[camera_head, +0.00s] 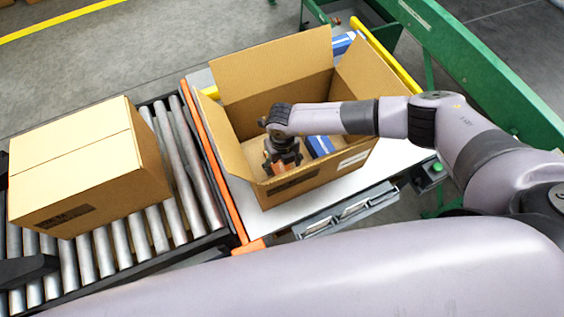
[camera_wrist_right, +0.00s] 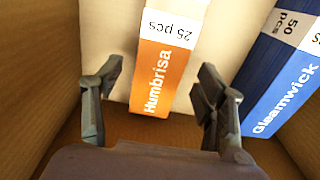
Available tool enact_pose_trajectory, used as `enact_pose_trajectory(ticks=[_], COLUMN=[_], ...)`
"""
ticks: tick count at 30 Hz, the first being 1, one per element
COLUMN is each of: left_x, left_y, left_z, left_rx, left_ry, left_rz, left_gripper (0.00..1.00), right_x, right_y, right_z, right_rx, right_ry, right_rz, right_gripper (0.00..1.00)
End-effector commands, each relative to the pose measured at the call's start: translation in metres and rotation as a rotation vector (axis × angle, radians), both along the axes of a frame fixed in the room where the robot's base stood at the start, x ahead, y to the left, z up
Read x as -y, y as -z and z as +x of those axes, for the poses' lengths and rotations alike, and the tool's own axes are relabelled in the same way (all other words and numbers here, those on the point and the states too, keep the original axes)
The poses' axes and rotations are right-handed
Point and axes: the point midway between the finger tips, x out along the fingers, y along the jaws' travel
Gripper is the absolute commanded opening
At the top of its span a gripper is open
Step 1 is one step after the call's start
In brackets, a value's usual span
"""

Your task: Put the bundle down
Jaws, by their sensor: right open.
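An orange and white bundle (camera_wrist_right: 155,72), marked "Humbrisa" and "25 pcs", lies inside an open cardboard box. A bit of its orange also shows in the head view (camera_head: 268,168). My right gripper (camera_head: 284,163) reaches down into the box. In the right wrist view my right gripper (camera_wrist_right: 160,88) is open, with one finger on each side of the bundle's orange end and a visible gap on both sides. The open box (camera_head: 290,187) stands with its flaps up on a white table. My left gripper cannot be made out.
A blue bundle (camera_wrist_right: 285,75), marked "Gleamwick", lies in the box to the right of the orange one. A closed carton (camera_head: 85,165) sits on the roller conveyor (camera_head: 185,150) at left. A green frame (camera_head: 470,65) stands at right. Bare white tabletop (camera_head: 400,155) shows beside the box.

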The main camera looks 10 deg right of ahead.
Motion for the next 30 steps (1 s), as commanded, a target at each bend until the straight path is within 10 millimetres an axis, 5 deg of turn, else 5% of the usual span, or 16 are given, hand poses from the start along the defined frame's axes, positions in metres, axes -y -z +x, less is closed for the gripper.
enact_pose_trajectory(ticks=[11,21,30], left_x=[0.000,0.000,0.000], left_y=[-0.011,-0.005,-0.002], left_z=[0.000,0.000,-0.001], left_rx=[0.000,0.000,-0.001], left_ry=[0.000,0.000,0.000], left_rz=[0.000,0.000,0.000], left_gripper=[0.23,0.23,0.23], right_x=[0.000,0.000,0.000], right_y=[-0.021,-0.095,-0.130], right_z=[0.001,0.001,0.000], right_rx=[0.003,0.003,0.001], right_ry=[-0.002,-0.001,0.000], right_rz=[0.001,0.003,-0.001], right_gripper=[0.65,0.65,0.65])
